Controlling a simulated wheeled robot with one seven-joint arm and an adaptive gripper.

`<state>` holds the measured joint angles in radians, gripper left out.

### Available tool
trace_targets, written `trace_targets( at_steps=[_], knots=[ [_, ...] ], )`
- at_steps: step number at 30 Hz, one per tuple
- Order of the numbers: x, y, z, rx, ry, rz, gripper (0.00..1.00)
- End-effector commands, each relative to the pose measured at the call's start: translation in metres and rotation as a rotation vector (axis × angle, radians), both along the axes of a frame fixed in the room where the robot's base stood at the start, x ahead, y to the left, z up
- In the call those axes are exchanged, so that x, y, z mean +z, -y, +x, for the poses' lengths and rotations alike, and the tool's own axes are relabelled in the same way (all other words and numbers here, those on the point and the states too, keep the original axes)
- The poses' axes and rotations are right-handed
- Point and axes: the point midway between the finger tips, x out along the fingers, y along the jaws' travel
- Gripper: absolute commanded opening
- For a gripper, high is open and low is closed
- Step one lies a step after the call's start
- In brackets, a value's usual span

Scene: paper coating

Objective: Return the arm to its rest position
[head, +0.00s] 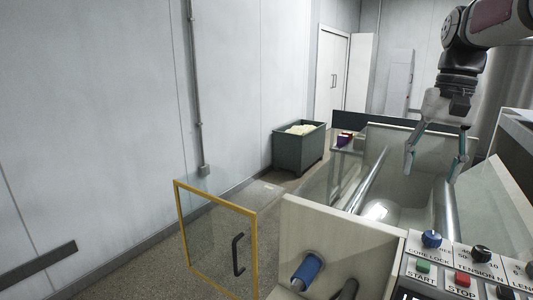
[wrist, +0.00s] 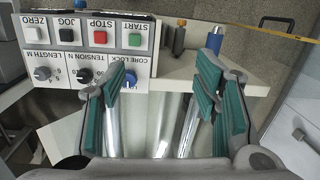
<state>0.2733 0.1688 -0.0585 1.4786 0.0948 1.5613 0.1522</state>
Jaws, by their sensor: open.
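My gripper (head: 434,172) is in the upper right of the head view, pointing down over the machine with its rollers (head: 368,180). Its two teal-padded fingers are spread apart with nothing between them. In the wrist view my gripper (wrist: 160,90) also shows open, with the rollers (wrist: 190,127) below the fingers. The control panel (head: 465,268) is at the lower right of the head view. In the wrist view the panel (wrist: 88,55) lies beyond the left finger, with its knobs and buttons. I cannot tell the exact gap between the fingers and the machine.
A yellow-framed clear door (head: 217,243) with a dark handle stands swung out at the machine's near left. A blue cylinder (head: 306,270) sticks out from the pale end plate (head: 340,238). A green bin (head: 299,148) stands by the wall. The floor left of it is clear.

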Motion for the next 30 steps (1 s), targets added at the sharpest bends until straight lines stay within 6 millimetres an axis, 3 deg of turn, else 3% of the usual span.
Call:
trace_targets(
  at_steps=[3,8,18,24,30],
  knots=[
    [0.004,-0.028,-0.036,0.068,0.063,-0.026,0.56],
    [-0.003,-0.059,-0.083,0.160,0.147,-0.064,0.56],
    [-0.056,-0.104,-0.185,0.359,0.325,-0.144,0.56],
    [-0.090,-0.114,-0.220,0.442,0.395,-0.176,0.56],
    [-0.102,-0.116,-0.230,0.468,0.418,-0.187,0.56]
  ],
)
